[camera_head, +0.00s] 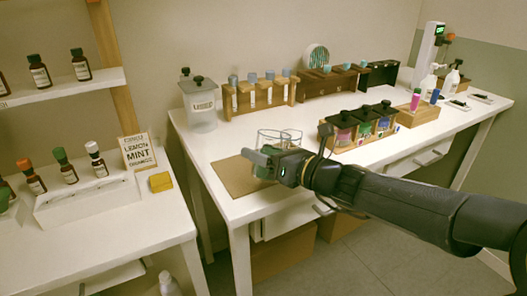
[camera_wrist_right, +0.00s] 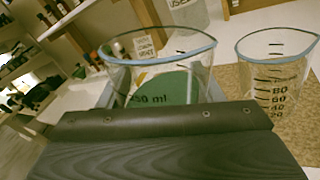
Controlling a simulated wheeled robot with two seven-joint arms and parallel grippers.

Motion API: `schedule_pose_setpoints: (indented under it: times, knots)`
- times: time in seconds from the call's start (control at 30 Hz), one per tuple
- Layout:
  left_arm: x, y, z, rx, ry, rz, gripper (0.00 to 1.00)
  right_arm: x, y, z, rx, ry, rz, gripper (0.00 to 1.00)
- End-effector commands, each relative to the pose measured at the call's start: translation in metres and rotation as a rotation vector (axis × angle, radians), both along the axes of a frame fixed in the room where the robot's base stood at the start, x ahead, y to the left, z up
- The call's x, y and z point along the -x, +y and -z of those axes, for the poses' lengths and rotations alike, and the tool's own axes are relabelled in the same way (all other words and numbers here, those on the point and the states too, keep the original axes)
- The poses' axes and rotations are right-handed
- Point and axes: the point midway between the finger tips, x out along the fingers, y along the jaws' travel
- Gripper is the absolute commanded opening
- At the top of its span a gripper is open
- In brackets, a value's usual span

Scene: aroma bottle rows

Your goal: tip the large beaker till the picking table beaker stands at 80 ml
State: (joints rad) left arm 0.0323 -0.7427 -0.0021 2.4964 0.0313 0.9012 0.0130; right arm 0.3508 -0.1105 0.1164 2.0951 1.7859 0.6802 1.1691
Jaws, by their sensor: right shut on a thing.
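My right gripper (camera_head: 279,165) is shut on the large beaker (camera_head: 268,137), a clear glass with green liquid in it. In the right wrist view the large beaker (camera_wrist_right: 160,60) shows its blue rim and a "250 ml" mark, with the jaw hiding its lower part. The picking table beaker (camera_head: 292,136) stands close beside it, to its right. In the wrist view this smaller beaker (camera_wrist_right: 276,75) has marks up to 80, and I see no coloured liquid in its visible part. Its bottom is hidden. My left gripper is out of view.
A brown mat (camera_head: 228,180) lies on the white table (camera_head: 215,147). A wooden rack of bottles (camera_head: 257,97) and a lidded "USED" container (camera_head: 200,110) stand behind. A wooden holder with colored jars (camera_head: 352,142) is to the right, near my arm.

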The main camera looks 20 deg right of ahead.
Motion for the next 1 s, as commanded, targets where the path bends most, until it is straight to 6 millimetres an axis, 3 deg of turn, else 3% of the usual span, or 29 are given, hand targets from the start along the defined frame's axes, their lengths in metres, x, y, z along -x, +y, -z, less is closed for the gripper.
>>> schedule_pose_setpoints:
  times: [1.0]
  knots:
    - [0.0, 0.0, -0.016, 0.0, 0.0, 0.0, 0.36, -0.003, -0.005, -0.002, -0.069, 0.047, 0.0, 0.29]
